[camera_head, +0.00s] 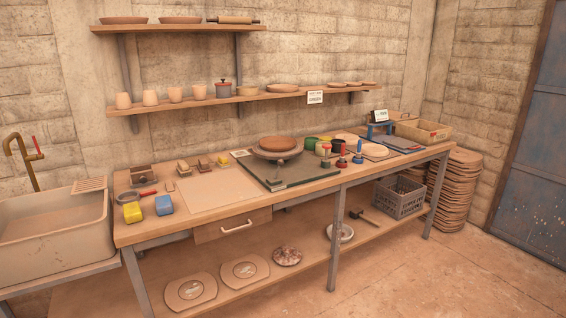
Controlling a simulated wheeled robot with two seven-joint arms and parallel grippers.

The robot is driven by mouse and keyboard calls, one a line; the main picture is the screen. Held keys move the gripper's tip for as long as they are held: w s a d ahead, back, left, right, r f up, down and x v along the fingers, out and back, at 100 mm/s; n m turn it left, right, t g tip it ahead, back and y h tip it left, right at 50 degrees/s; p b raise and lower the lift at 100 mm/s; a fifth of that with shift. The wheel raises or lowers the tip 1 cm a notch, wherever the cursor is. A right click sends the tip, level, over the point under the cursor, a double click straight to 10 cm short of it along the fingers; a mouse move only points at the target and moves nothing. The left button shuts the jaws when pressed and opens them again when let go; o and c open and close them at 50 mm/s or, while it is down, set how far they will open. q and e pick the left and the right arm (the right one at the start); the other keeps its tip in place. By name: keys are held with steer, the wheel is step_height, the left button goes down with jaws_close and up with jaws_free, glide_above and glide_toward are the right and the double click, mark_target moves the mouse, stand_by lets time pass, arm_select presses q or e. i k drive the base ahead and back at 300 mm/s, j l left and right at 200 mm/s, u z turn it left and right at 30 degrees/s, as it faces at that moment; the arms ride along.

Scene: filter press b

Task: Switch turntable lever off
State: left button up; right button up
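A round turntable (278,154) stands on the middle of the long workbench, with a reddish-brown disc (277,143) on top. It sits over a flat dark green-grey slab (290,175). No lever can be clearly made out on it at this size, so its position cannot be told. Small upright items with red and blue parts (341,161) stand just right of the turntable; what they are is unclear. Neither of my grippers shows in the head view.
The wooden workbench (185,225) has a drawer (233,227) and a lower shelf. A yellow block (132,212) and a blue block (164,205) lie at its left. A sink (50,235) stands at far left. A grey crate (399,197) sits below. The floor (440,275) in front is clear.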

mark_target(281, 163)
steer(key=i+l+u, duration=0.25)
steer(key=i+l, duration=0.8)
steer(key=i, duration=0.15)
steer(key=i+l+u, duration=0.2)
steer(key=i+l, duration=0.9)
steer(key=l, duration=0.15)
